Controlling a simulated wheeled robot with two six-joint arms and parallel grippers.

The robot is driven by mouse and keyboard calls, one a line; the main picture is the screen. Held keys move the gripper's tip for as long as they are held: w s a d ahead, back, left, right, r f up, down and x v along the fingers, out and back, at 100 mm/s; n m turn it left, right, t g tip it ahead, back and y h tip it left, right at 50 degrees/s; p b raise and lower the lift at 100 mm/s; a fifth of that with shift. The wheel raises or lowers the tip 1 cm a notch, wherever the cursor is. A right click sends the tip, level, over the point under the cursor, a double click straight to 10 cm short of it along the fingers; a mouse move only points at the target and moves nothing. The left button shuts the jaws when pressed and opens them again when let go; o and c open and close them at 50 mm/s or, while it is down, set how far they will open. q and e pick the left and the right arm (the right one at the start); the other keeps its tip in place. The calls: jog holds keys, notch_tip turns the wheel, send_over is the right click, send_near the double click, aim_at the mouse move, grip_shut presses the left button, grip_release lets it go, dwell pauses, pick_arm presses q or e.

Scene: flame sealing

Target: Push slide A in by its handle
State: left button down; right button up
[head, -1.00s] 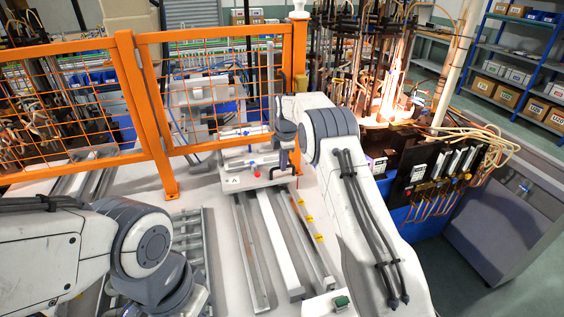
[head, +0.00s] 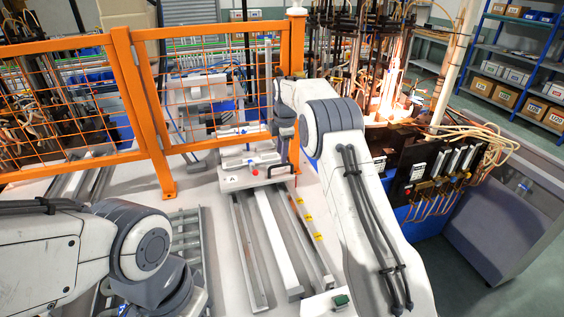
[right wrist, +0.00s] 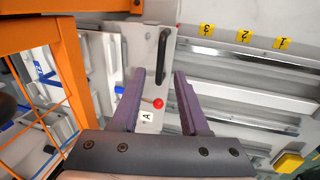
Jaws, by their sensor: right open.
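Slide A is a pale plate (head: 232,184) at the far end of the rails in the head view, with an A label and a red knob (head: 256,172). In the right wrist view the plate (right wrist: 138,86) carries a dark bar handle (right wrist: 163,55), with the red knob (right wrist: 158,103) near the A label. My right gripper (right wrist: 160,73) is open, its two purple fingers pointing toward the plate. The handle lies between and beyond the fingertips in that picture; contact cannot be told. In the head view, the right arm partly hides this area. My left gripper is out of view.
An orange mesh fence (head: 160,130) stands close to the slide, also at the left of the right wrist view (right wrist: 75,80). Long rails (head: 275,240) with yellow number tags run toward me. A glowing machine (head: 385,105) stands behind my right arm.

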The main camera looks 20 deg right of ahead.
notch_tip(320, 180, up, 6)
jog(key=s, duration=0.1)
jog(key=shift+b, duration=0.45)
jog(key=shift+s+r, duration=0.1)
jog(key=s+a+r+m+b, duration=0.2)
jog(key=s+a+m, duration=0.3)
jog(key=s+a, duration=1.3)
jog(key=s+f+m+g+b, duration=0.1)
jog(key=s+f+m, duration=0.2)
jog(key=s, duration=1.1)
jog(key=s+f+m+g+y+b, duration=0.1)
jog(key=s+f, duration=0.5)
jog(key=s, duration=0.9)
jog(key=shift+a+m, duration=0.25)
jog(key=shift+m, duration=0.65)
